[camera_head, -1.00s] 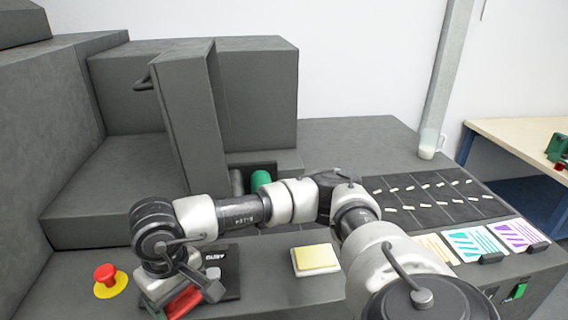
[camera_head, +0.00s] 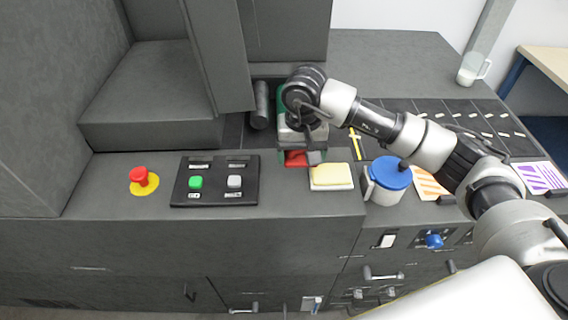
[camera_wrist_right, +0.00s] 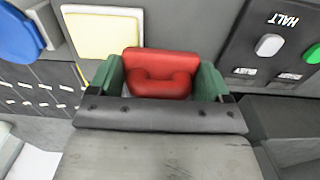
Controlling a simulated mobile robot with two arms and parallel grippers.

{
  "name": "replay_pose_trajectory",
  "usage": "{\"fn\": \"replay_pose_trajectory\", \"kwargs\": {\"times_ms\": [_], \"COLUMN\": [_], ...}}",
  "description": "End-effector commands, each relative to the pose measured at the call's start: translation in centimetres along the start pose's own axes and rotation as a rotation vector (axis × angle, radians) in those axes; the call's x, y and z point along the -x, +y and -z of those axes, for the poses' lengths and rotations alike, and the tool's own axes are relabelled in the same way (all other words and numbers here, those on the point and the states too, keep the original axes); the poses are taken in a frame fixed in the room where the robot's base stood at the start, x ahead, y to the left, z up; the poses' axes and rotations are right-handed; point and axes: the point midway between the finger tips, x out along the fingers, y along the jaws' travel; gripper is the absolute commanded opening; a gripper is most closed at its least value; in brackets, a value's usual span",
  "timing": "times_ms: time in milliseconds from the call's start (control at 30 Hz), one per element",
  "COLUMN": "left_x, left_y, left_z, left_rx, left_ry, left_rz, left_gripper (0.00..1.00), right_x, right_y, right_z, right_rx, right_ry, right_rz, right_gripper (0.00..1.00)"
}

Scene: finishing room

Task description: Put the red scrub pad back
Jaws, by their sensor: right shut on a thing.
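The red scrub pad (camera_head: 295,158) shows just below my right gripper (camera_head: 303,150) in the head view, between the button panel and the yellow pad. In the right wrist view, my right gripper (camera_wrist_right: 160,83) is shut on the red pad (camera_wrist_right: 162,62), with a green finger on each side. I cannot tell whether the pad touches the counter. The yellow pad (camera_head: 331,174) lies on a white base just right of it; it also shows in the wrist view (camera_wrist_right: 102,36). My left gripper is not in view.
A black button panel (camera_head: 216,196) and a red stop button (camera_head: 139,175) are to the left. A white container with a blue lid (camera_head: 391,172) stands right of the yellow pad. A dark roller (camera_head: 260,105) and a tall grey door (camera_head: 217,60) are behind.

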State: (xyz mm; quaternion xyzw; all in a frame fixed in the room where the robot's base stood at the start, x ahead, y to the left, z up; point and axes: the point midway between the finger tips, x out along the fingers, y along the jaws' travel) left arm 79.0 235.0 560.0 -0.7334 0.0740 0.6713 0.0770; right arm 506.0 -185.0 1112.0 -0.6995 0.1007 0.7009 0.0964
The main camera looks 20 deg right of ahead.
Motion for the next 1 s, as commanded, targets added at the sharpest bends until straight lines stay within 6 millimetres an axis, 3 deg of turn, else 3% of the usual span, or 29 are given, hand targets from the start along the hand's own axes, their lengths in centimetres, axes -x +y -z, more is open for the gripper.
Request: {"fn": "replay_pose_trajectory", "kwargs": {"times_ms": [100, 233, 633, 1000], "left_x": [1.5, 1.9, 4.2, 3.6], "left_y": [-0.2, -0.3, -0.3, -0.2], "left_z": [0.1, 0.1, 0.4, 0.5], "left_rx": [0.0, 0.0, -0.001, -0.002], "left_ry": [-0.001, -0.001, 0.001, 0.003], "left_rz": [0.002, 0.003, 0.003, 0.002], "left_gripper": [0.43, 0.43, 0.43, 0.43], "right_x": [-1.0, -2.0, -6.2, -6.8], "right_y": [-2.3, -3.7, -4.0, -3.9], "right_z": [0.0, 0.1, 0.2, 0.2], "right_rx": [0.001, 0.0, -0.001, 0.0], "right_ry": [-0.004, -0.002, -0.001, 0.002], "right_rz": [0.0, 0.0, -0.001, 0.0], "right_gripper": [0.57, 0.57, 0.57, 0.57]}}
